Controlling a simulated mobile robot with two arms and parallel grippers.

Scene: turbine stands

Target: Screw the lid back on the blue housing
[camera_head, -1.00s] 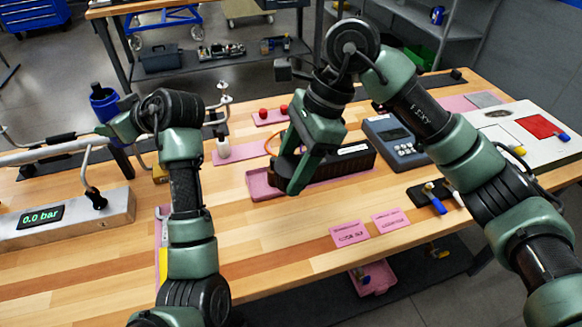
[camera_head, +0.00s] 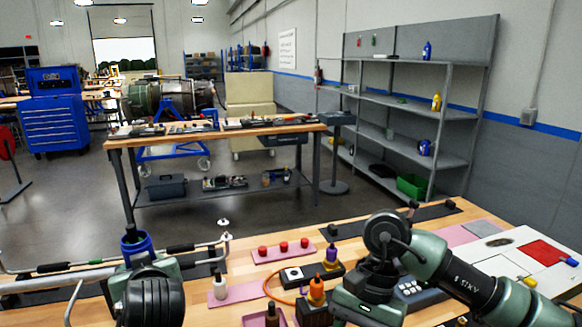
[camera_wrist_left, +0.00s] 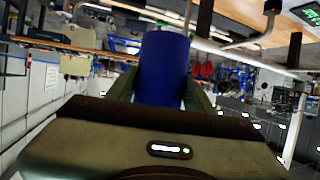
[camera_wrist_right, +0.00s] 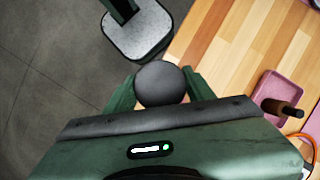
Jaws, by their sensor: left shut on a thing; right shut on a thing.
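The blue housing (camera_head: 138,248) stands upright at the lower left in the head view, with a dark open top. My left gripper (camera_head: 142,264) is shut around it; the blue cylinder (camera_wrist_left: 162,68) also shows between both fingers in the left wrist view. My right gripper (camera_wrist_right: 160,88) is shut on a dark grey round piece (camera_wrist_right: 160,82), which looks like the lid. In the right wrist view it is near the table's edge, apart from the housing. The right fingertips and lid are out of the head view.
A white bottle (camera_head: 220,287) stands right of the housing. A pipe frame (camera_head: 60,267) lies left. A pink tray (camera_wrist_right: 278,98) shows in the right wrist view.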

